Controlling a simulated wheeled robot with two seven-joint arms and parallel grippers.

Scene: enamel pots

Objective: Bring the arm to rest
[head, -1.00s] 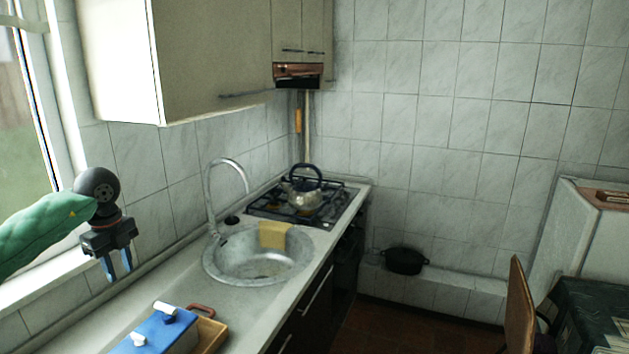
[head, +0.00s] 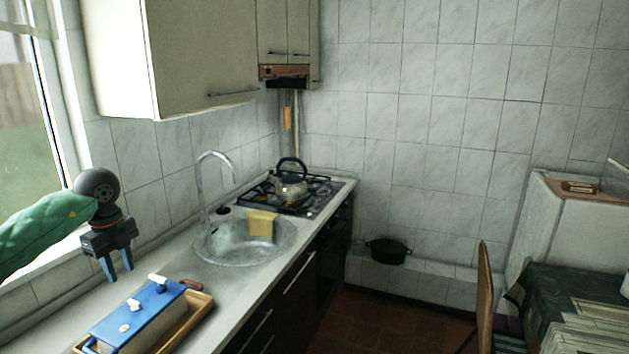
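My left gripper (head: 119,275) hangs at the left of the head view, over the counter's window side. Its two blue-grey fingers point down with a gap between them, and nothing is held there. The green sleeve of my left arm comes in from the left edge. My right gripper is not in view.
A kettle (head: 291,187) stands on the gas stove. A black pot (head: 387,251) sits on a low tiled ledge. A chair (head: 485,295) and a covered table (head: 575,310) are at right.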

